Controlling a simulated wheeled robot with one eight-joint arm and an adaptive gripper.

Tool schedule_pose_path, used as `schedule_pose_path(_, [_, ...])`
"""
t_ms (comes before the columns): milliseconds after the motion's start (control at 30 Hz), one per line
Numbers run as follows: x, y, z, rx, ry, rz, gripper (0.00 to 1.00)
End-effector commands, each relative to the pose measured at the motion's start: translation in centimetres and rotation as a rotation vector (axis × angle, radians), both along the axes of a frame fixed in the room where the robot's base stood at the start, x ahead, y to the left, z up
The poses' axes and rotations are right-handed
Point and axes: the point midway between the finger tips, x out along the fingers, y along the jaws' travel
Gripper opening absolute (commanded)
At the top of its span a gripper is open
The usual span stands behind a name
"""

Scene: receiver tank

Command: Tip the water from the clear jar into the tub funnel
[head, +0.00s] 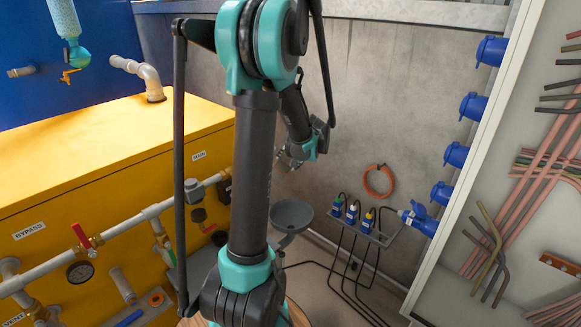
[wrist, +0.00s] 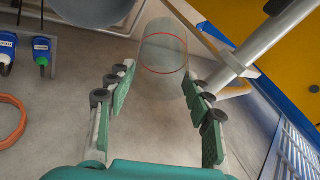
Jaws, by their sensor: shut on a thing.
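My gripper (wrist: 160,82) is shut on the clear jar (wrist: 163,56), a see-through cylinder with a red ring around it, held between the fingertips. I cannot make out the water level in it. In the head view my gripper (head: 290,158) is small and partly hidden behind my arm, and the jar cannot be made out there. The grey tub funnel (head: 292,214) stands low, below and apart from my gripper, partly behind my arm. In the wrist view the funnel (wrist: 92,10) shows at the top edge, left of the jar.
A yellow cabinet (head: 100,150) with pipes and valves (head: 88,241) is on the left. Blue, white and yellow plugs (head: 352,212) sit on a rack right of the funnel. An orange ring (head: 378,181) hangs on the wall. Blue sockets (head: 473,106) line the right panel.

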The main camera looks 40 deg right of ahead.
Motion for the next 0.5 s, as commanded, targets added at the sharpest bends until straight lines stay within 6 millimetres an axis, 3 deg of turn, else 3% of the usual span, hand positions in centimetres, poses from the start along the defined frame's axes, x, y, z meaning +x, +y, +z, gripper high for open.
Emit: schedule_pose_path(500, [2.5, 1.3, 2.7, -0.21, 0.397, 0.005, 0.0])
